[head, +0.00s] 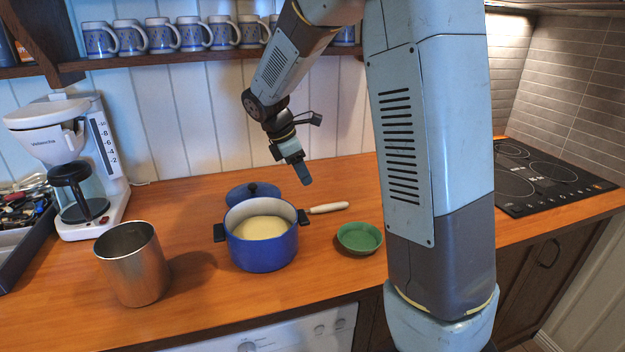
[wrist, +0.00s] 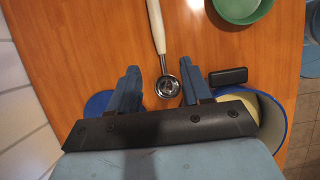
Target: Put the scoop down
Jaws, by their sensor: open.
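The scoop (wrist: 157,27) has a pale handle and a small round metal bowl. In the wrist view it lies on the wooden counter, its bowl end between and beyond my finger tips. In the head view only its pale handle (head: 329,208) shows, behind and right of the blue pot; the pot hides the rest. My gripper (head: 304,174) hangs above the counter behind the pot, pointing down. In the wrist view my gripper (wrist: 158,64) is open, its two fingers wide apart with nothing held between them.
The blue pot (head: 264,252) holds pale yellow contents. Its blue lid (head: 252,190) lies behind it. A green bowl (head: 359,238) stands right. A metal canister (head: 132,265), coffee maker (head: 75,165) and cutlery tray (head: 28,245) are at left. A hob (head: 540,178) is at right.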

